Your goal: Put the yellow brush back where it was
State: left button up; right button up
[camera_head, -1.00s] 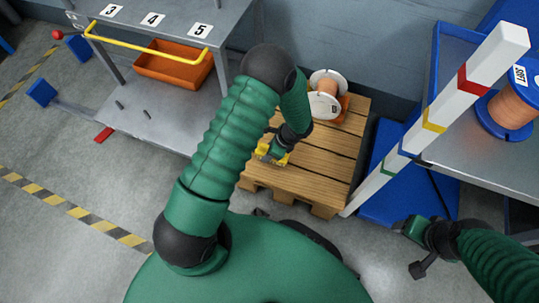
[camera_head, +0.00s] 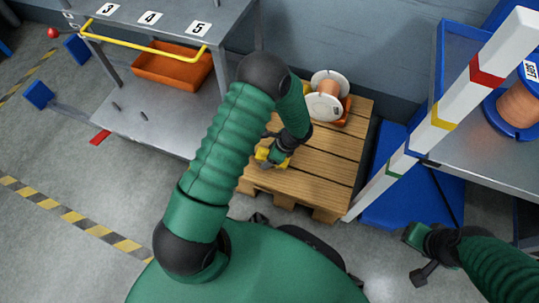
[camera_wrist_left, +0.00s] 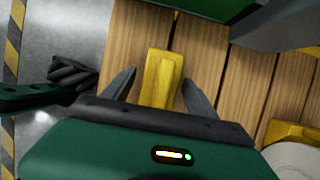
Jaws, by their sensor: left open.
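The yellow brush (camera_wrist_left: 162,78) shows in the left wrist view as a yellow block over the pallet's planks. My left gripper (camera_wrist_left: 158,84) is open, with one dark finger on each side of the brush and a gap visible on both sides. In the head view, the yellow brush (camera_head: 266,157) is partly hidden by my left gripper (camera_head: 272,153) at the pallet's left edge. I cannot tell its exact height over the planks. My right gripper (camera_head: 414,255) is at the lower right, away from the pallet; its jaw opening is unclear.
The wooden pallet (camera_head: 318,164) also holds a white-flanged copper spool (camera_head: 326,100) with orange and yellow things beside it. A grey bench (camera_head: 152,116) with an orange bin (camera_head: 168,68) stands left. A striped white post (camera_head: 452,97) and blue panels (camera_head: 418,193) stand right.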

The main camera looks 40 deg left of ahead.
pick_arm(q)
jog(key=p+v, duration=0.7)
jog(key=v, duration=0.5)
jog(key=shift+r, duration=0.1)
jog(key=s+d+r+n+t+h, duration=0.2)
jog(key=s+r+n, duration=0.3)
jog(key=r+n, duration=0.35)
jog(key=s+d+r+n+t+h, duration=0.2)
jog(key=s+r+n, duration=0.3)
jog(key=r+n, duration=0.3)
notch_tip(320, 180, up, 41)
jog(key=m+p, duration=0.1)
jog(key=p, duration=3.9)
jog(key=shift+s, duration=0.15)
